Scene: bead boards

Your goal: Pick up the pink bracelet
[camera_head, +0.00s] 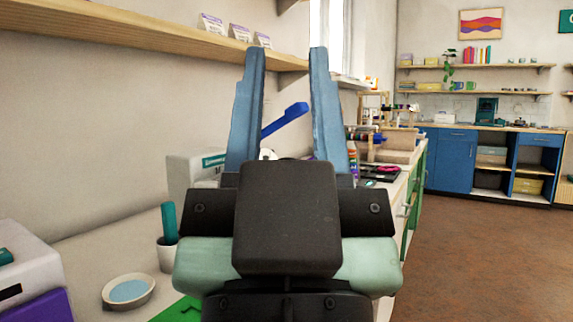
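My gripper (284,52) fills the middle of the head view. Its two blue fingers point up and stand wide apart, with nothing held between the tips. A small pink item (388,169) lies on a black board (366,174) on the counter, right of my gripper and farther back. It may be the pink bracelet, but it is too small to tell. My gripper is well apart from it and hides much of the counter behind it.
A shallow bowl (128,292), a pot with a teal item (168,238) and a green mat (178,311) are at lower left. A blue bar (286,120) shows between my fingers. A wooden shelf (140,33) runs along the upper left wall. Open floor (480,260) lies right.

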